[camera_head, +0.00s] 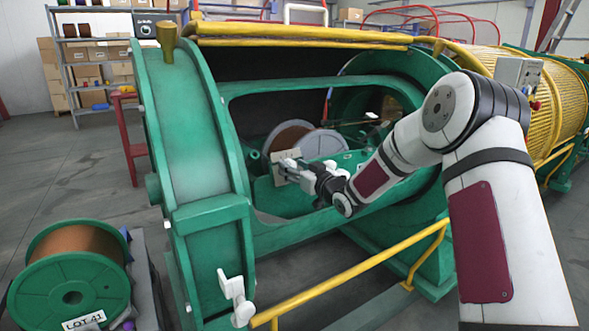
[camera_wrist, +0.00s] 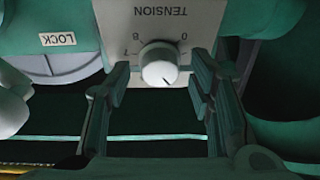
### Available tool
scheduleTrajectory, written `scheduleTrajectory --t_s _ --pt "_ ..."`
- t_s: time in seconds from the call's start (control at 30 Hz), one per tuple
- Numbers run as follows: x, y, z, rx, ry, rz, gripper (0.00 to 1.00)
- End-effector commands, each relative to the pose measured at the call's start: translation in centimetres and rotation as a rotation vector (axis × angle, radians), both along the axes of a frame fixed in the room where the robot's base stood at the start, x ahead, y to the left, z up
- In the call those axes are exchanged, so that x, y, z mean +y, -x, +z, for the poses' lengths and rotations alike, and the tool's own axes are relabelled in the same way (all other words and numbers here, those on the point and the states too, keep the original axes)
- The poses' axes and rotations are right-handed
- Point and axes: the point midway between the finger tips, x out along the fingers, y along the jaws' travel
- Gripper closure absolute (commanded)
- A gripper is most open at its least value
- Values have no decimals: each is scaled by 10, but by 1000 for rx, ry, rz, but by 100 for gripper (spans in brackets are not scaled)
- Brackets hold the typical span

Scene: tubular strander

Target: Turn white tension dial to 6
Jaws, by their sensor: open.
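The white tension dial (camera_wrist: 159,68) sticks out of a pale plate marked TENSION (camera_wrist: 172,14), which appears upside down in the wrist view. A dark mark on the dial's face points to the lower right. Figures that look like 8, 7 and 0 show above the dial; the rest are hidden. My gripper (camera_wrist: 159,76) is open, one finger on each side of the dial, with gaps between dial and fingers. In the head view my gripper (camera_head: 288,169) is at the pale plate (camera_head: 284,155), inside the green cradle, and covers the dial.
A LOCK label (camera_wrist: 58,39) is left of the plate in the wrist view. A copper-coloured spool (camera_head: 287,137) sits behind the plate. The green frame ring (camera_head: 185,140) stands left, and a yellow rail (camera_head: 350,272) runs in front. A LOT 41 spool (camera_head: 70,285) stands at lower left.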

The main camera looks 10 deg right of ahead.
Motion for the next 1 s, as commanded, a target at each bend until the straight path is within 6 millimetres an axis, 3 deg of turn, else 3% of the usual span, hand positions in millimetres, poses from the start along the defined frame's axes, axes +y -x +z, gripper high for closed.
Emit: scheduleTrajectory --t_s 0.07,0.27,0.67,1.0 --pt "0 0 0 0 0 0 54" --pt "0 0 0 0 0 0 99" --pt "0 1 0 15 -46 -15 99" --pt "2 1 0 86 -264 -84 99"
